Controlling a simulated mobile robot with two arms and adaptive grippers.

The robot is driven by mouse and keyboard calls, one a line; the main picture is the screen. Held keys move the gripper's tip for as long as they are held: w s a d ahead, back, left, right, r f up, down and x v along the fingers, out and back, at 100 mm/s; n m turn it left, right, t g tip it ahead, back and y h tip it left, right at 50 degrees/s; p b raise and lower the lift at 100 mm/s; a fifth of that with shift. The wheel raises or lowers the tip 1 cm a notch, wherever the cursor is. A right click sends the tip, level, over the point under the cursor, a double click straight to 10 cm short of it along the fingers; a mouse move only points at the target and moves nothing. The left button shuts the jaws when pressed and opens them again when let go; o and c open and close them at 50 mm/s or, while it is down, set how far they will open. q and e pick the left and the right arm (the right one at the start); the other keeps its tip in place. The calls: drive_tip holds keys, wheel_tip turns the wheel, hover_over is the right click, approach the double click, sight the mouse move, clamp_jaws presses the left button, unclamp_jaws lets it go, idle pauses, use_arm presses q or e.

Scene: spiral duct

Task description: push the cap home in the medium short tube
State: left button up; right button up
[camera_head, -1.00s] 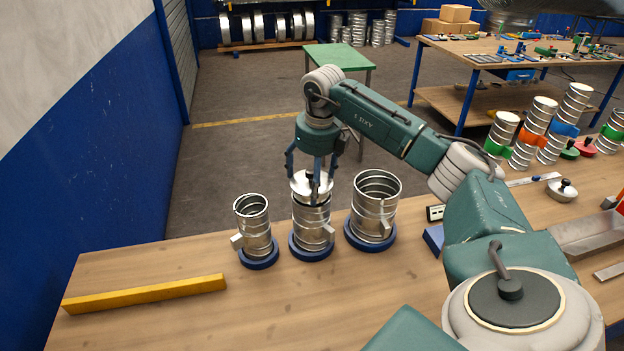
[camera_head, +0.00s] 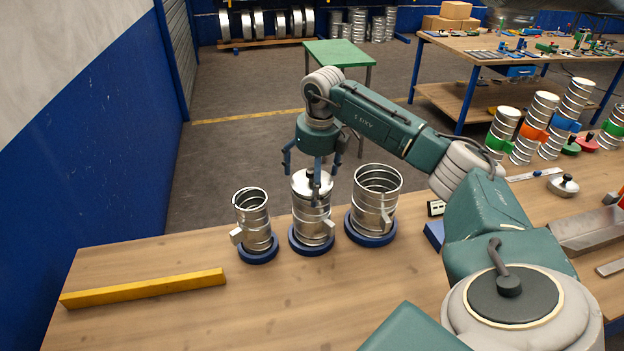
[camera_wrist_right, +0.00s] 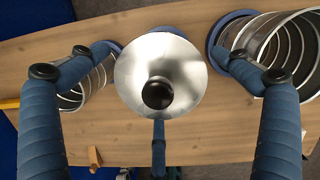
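The medium tube (camera_head: 312,222) is a ribbed metal cylinder standing upright in a blue base ring, between a narrower and a wider tube. A shiny round metal cap (camera_wrist_right: 187,62) with a black knob (camera_wrist_right: 158,93) covers its top. In the head view the cap (camera_head: 301,186) looks level and low on the rim, but the seam is partly hidden by a finger. My right gripper (camera_head: 312,180) is above the cap, pointing down; its fingers (camera_wrist_right: 158,78) are spread around the knob, apart from it and empty. My left gripper is not in view.
The narrow open tube (camera_head: 254,222) stands left and the wide open tube (camera_head: 375,205) right, both close to the fingers. A yellow bar (camera_head: 145,288) lies at the left of the bench. Capped tubes with coloured bands (camera_head: 535,130) stand at the right.

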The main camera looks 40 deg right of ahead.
wheel_tip(320, 180, up, 12)
drive_tip(key=s, duration=0.1)
drive_tip(key=shift+s, duration=0.35)
drive_tip(key=shift+a+f, duration=0.15)
idle(0.8)
